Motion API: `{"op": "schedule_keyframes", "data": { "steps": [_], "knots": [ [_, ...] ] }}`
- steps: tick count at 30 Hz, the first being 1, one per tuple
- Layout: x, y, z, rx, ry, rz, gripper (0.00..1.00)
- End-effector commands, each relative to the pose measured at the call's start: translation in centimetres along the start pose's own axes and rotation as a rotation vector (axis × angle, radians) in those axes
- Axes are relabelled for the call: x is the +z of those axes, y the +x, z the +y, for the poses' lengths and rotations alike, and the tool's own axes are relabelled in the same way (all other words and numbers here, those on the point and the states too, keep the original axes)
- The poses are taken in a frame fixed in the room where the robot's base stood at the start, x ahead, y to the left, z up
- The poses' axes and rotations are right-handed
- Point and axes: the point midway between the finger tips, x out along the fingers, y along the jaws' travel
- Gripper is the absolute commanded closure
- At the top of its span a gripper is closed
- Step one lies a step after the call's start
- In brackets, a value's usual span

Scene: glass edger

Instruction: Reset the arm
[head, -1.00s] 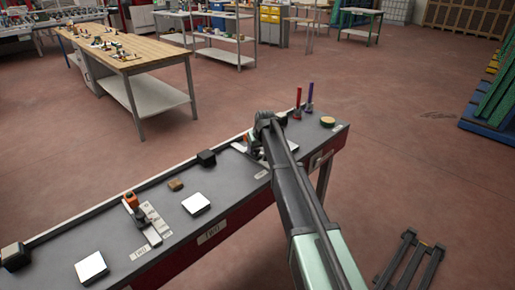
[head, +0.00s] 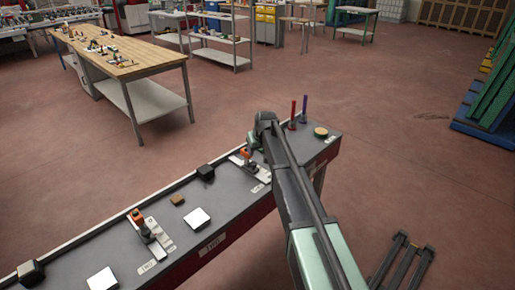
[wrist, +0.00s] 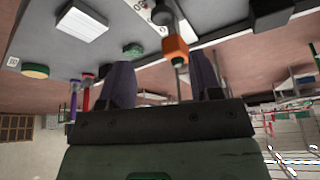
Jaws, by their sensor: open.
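My gripper (wrist: 162,80) is open in the wrist view, its two dark fingers apart with nothing held. An orange-tipped clamp handle (wrist: 175,48) shows between and beyond the fingers; I cannot tell how far off it is. In the head view my arm reaches over the right part of the long grey bench (head: 232,190), and its links hide the gripper. An orange-tipped clamp (head: 246,156) stands just left of the arm's end. Another orange-tipped clamp (head: 142,225) stands farther left.
Two white blocks (head: 197,218) (head: 103,279), several dark blocks (head: 205,172) and a small brown piece (head: 177,199) lie on the bench. Red and purple upright sticks (head: 293,112) and a round yellowish disc (head: 321,132) are at its right end. A wooden table (head: 125,52) stands behind.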

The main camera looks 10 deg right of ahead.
Motion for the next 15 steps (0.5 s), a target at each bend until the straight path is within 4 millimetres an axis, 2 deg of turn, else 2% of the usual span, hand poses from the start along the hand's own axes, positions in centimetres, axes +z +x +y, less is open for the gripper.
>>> {"op": "schedule_keyframes", "data": {
  "steps": [2, 5, 8, 9, 11, 12, 15],
  "knots": [
    [0.1, 0.1, 0.0, -0.001, 0.012, -0.006, 0.42],
    [3.2, -0.8, -0.7, -0.005, 0.063, -0.075, 0.42],
    [10.2, -3.2, -2.4, -0.001, 0.113, -0.166, 0.42],
    [13.6, -4.5, -3.4, 0.002, 0.132, -0.207, 0.42],
    [18.8, -6.5, -5.0, 0.009, 0.156, -0.266, 0.42],
    [22.0, -7.8, -6.0, 0.015, 0.168, -0.302, 0.42],
    [28.8, -10.5, -7.9, 0.028, 0.184, -0.369, 0.42]
  ]
}}
